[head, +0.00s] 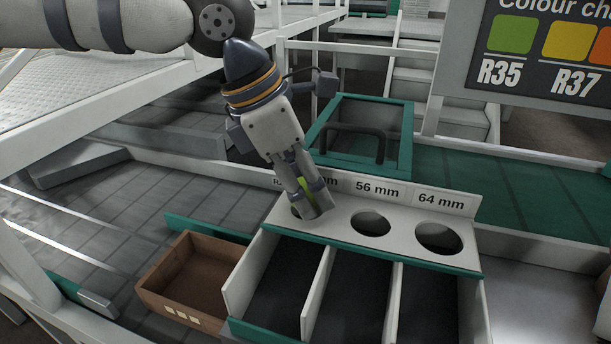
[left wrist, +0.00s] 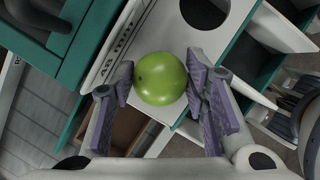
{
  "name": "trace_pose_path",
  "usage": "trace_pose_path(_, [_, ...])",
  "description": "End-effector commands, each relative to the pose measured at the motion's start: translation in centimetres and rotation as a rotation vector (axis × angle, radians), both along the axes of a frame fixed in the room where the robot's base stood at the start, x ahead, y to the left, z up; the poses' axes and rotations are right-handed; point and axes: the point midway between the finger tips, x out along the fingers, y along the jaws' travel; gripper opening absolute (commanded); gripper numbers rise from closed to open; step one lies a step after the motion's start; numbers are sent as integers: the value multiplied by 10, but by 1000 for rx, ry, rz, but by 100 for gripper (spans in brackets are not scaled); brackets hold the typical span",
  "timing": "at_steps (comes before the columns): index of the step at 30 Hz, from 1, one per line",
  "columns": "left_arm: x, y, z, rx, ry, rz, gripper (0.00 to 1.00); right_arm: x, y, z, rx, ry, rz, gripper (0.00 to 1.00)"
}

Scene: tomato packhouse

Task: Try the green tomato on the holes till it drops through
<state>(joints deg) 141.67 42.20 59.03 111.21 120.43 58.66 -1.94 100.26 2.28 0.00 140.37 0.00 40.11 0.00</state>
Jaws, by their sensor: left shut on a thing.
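A round green tomato (left wrist: 160,78) is between the fingers of my left gripper (left wrist: 160,92), which is shut on it. In the head view my left gripper (head: 316,208) points down at the leftmost hole of the white sizing plate (head: 338,222), and only a sliver of green shows between the fingers. That hole is mostly hidden, as is its label. The 56 mm hole (head: 371,224) and the 64 mm hole (head: 438,238) are open and empty to the right. I cannot tell whether the tomato touches the plate. My right gripper is not in view.
Three dark-floored compartments (head: 344,290) lie below the plate and look empty. A brown box (head: 190,275) stands to their left. A green-framed bin with a dark handle (head: 357,140) stands behind the plate. A colour chart (head: 530,60) is at the upper right.

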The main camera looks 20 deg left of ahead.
Motion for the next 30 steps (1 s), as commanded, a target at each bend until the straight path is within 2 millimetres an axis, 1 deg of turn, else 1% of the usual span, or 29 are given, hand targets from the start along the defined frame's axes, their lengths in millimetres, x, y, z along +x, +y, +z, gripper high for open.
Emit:
trace_pose_path(10, [1, -1, 1, -1, -1, 0, 28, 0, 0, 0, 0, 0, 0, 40])
trace_pose_path(11, [1, -1, 1, -1, -1, 0, 46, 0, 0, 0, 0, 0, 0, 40])
trace_pose_path(12, [1, -1, 1, -1, -1, 0, 55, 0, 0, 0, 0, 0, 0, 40])
trace_pose_path(13, [1, -1, 1, -1, -1, 0, 62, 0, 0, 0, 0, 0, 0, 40])
trace_pose_path(14, [1, -1, 1, -1, -1, 0, 65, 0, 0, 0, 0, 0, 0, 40])
trace_pose_path(30, [1, -1, 0, 0, 0, 0, 65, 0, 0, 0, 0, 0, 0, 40])
